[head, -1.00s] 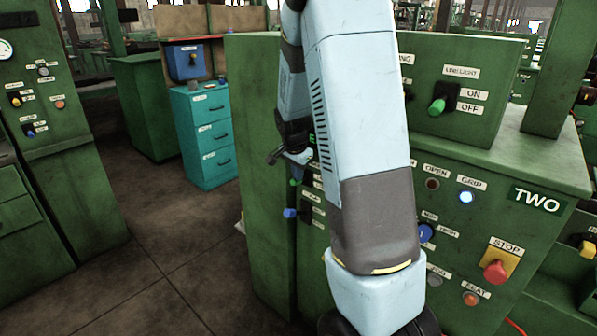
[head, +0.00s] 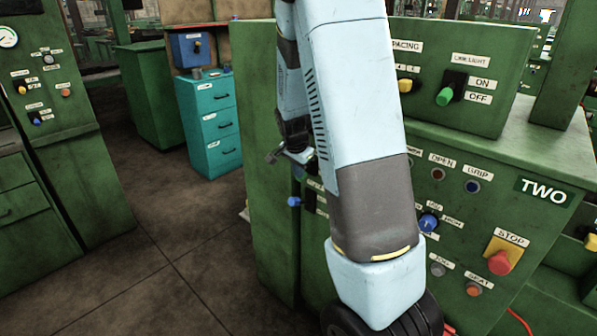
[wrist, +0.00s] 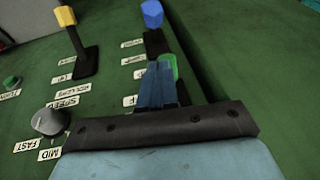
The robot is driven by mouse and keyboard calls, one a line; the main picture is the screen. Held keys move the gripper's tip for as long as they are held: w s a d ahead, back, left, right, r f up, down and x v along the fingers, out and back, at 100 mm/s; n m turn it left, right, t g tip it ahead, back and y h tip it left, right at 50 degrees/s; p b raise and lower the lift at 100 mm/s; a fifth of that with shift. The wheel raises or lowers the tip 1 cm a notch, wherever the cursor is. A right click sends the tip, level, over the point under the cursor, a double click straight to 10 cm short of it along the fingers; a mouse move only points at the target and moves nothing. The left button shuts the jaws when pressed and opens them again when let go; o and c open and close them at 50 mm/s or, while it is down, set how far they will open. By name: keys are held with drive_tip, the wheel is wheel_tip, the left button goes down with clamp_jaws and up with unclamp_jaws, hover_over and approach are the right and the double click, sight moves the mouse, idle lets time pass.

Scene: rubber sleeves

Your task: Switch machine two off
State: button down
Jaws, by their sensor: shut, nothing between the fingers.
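Machine two is the green cabinet (head: 470,155) at the right of the head view, with its TWO sign (head: 545,190). My gripper (head: 300,157) is at the left of its front panel, largely hidden behind my arm. In the wrist view my gripper (wrist: 162,70) is shut and empty, its fingers over a panel. A green switch knob (wrist: 171,66) is right behind the fingertips; I cannot tell whether they touch. A blue switch (wrist: 152,13) sits beyond it. The GRIP lamp (head: 472,187) is dark. The labels by the fingers are partly hidden.
The panel also has a red STOP button (head: 499,262), a blue knob (head: 428,222) and a green light switch (head: 445,97). A yellow lever (wrist: 65,17) and a grey speed knob (wrist: 49,121) are near the fingers. A teal drawer unit (head: 210,125) stands behind; the left floor is clear.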

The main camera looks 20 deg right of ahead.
drive_tip(key=shift+r, duration=0.7)
drive_tip(key=shift+r, duration=0.1)
